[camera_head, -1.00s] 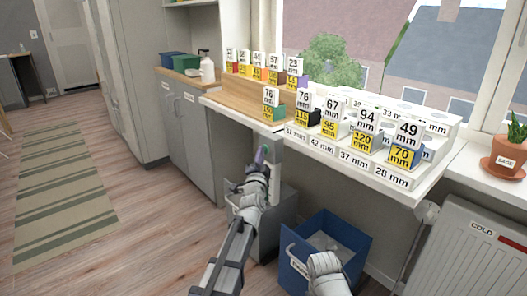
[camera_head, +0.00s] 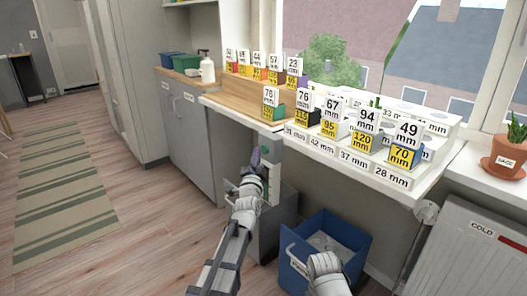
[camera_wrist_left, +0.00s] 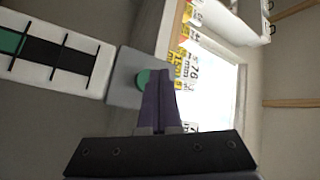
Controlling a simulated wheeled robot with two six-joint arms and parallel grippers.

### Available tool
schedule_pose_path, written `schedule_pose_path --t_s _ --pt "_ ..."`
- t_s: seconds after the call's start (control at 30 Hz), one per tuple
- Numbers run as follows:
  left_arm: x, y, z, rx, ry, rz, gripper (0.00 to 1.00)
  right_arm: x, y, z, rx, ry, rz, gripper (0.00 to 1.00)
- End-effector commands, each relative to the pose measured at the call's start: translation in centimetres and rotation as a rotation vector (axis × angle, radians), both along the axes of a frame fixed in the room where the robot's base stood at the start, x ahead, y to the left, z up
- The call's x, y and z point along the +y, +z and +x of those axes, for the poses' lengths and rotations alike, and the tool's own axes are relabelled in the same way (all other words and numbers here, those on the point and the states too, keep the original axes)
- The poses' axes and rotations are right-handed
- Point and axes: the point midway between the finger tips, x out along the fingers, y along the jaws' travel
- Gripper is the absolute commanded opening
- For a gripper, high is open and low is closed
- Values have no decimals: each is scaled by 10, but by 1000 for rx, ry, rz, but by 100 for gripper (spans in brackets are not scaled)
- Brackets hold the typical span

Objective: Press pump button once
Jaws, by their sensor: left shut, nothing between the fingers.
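The pump button is a round green button (camera_wrist_left: 143,79) on a grey box (camera_wrist_left: 123,72) in the left wrist view. In the head view the green button (camera_head: 265,149) shows on the box under the front edge of the bench. My left gripper (camera_head: 255,158) is shut and empty, with its dark purple fingers pointing up at the box. In the left wrist view the fingertips (camera_wrist_left: 160,85) overlap the button's right part. I cannot tell whether they touch it. My right gripper is not in view; only part of my right arm shows at the bottom.
A white strip with a green and black column (camera_wrist_left: 55,52) adjoins the button box. A blue bin (camera_head: 350,240) stands on the floor below, beside a grey container (camera_head: 285,205). Open floor lies to the left.

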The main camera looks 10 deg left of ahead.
Motion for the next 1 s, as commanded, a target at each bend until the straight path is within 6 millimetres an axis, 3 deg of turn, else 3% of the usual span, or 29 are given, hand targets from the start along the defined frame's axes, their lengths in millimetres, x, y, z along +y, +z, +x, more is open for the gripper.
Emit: schedule_pose_path --t_s 0.23,0.7,1.0 --pt "3 0 -4 -1 1 1 0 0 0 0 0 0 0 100" --pt "28 0 -37 -1 1 1 0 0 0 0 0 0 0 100" --pt "31 0 -39 0 0 0 0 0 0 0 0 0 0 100"
